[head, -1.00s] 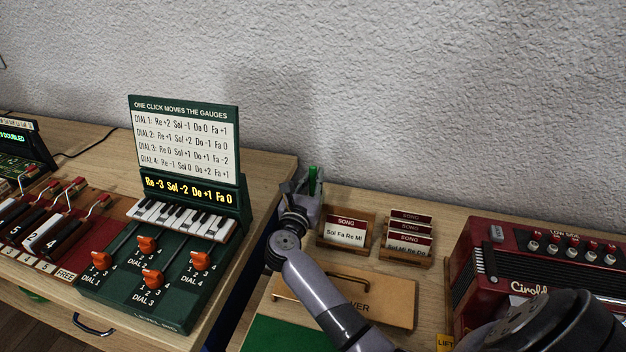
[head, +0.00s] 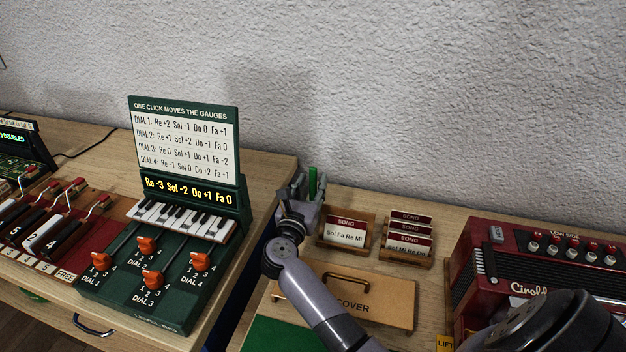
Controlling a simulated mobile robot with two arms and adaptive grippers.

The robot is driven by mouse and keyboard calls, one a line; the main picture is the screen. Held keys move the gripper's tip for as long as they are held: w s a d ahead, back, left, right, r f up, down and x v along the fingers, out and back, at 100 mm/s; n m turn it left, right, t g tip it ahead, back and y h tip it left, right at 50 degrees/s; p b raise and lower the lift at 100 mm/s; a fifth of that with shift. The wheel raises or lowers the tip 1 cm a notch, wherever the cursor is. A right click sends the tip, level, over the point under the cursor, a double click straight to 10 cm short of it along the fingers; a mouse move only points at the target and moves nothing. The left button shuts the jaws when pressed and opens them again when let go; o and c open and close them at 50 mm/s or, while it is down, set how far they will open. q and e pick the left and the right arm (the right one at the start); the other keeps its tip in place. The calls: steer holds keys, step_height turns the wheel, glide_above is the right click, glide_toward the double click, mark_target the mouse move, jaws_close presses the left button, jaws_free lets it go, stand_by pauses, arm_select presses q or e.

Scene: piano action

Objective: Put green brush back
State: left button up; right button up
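The green brush (head: 313,181) shows as an upright green piece at the back left of the right-hand table, near the wall. My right gripper (head: 310,186) is at it, with a finger on either side of the green piece. The fingers look close to it, but I cannot tell whether they touch it. The brush's lower part and whatever it stands in are hidden behind the gripper. My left gripper is not in view.
Wooden card holders (head: 345,231) and (head: 405,243) stand right of the gripper. A wooden cover (head: 372,296) with a handle lies in front. A red accordion (head: 510,270) is at right. A green dial panel (head: 190,250) stands left, across a gap.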

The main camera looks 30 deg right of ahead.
steer(key=v, duration=0.5)
steer(key=shift+s+a, duration=0.25)
steer(key=shift+a, duration=0.05)
steer(key=shift+a, duration=0.1)
